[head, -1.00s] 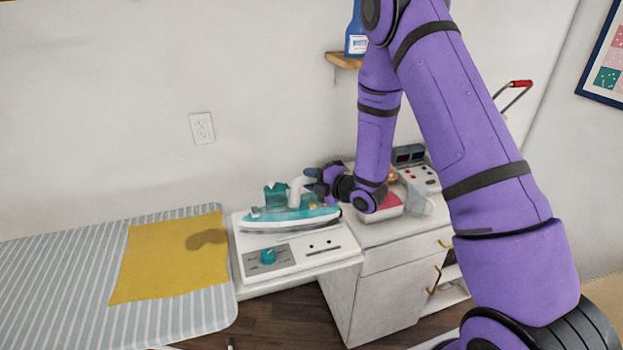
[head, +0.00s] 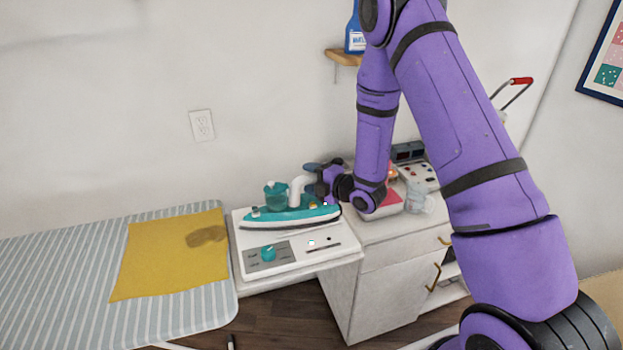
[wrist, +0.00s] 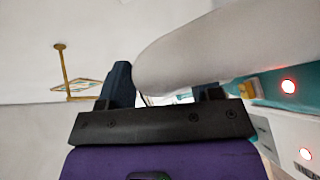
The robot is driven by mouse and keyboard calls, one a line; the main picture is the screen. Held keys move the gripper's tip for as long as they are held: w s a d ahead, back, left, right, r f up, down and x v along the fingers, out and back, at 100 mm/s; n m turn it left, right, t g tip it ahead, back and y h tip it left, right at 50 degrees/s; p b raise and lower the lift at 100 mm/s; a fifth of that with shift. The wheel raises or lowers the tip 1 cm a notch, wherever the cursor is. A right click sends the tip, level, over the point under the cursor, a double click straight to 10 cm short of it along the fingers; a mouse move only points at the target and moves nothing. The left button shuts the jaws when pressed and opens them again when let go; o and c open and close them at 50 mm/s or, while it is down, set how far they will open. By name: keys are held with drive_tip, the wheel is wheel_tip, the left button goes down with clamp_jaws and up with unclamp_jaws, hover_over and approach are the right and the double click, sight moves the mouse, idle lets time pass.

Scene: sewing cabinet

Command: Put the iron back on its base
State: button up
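A teal knob (head: 268,254) is on the base's front panel. My gripper (head: 314,172) is at the right end of the handle. Its fingers are spread, one dark finger showing behind the handle. In the wrist view, the pale handle (wrist: 220,45) fills the space just beyond my fingers (wrist: 165,92), and a small light glows on the iron. Contact between fingers and handle cannot be told.
A striped ironing board (head: 60,270) with a yellow cloth (head: 170,270) marked by a brown patch is on the left. A white cabinet (head: 385,290) stands under my arm, with a red-and-white item (head: 385,203) and other items on top. A shelf (head: 342,57) with a blue bottle is above.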

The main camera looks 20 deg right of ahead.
drive_tip(key=shift+f, duration=0.1)
drive_tip(key=v, duration=1)
drive_tip(key=shift+s+d, duration=0.2)
drive_tip(key=shift+s, duration=0.1)
drive_tip(key=shift+r, duration=0.2)
drive_tip(key=s+d+r+m+g+h, duration=0.1)
drive_tip(key=d+r+m+h, duration=0.1)
drive_tip(key=r+m+h, duration=0.5)
drive_tip(key=s+d+r+m+g+h, duration=0.2)
drive_tip(key=d+r+m, duration=0.15)
drive_tip(key=r, duration=0.75)
drive_tip(key=s+a+r+m+g, duration=0.1)
drive_tip(key=s+r+m, duration=0.2)
drive_tip(key=s, duration=0.5)
drive_tip(key=s+a+r+m+g, duration=0.2)
drive_tip(key=s+r+m, duration=0.2)
drive_tip(key=s, duration=0.5)
drive_tip(key=s+a+r+m+g, duration=0.1)
drive_tip(key=s+r+m+g, duration=0.1)
drive_tip(key=s+m, duration=0.4)
drive_tip(key=s+r, duration=0.1)
drive_tip(key=s, duration=0.1)
drive_tip(key=shift+s+a+r, duration=0.3)
drive_tip(key=shift+s+r, duration=0.05)
drive_tip(key=shift+s, duration=0.05)
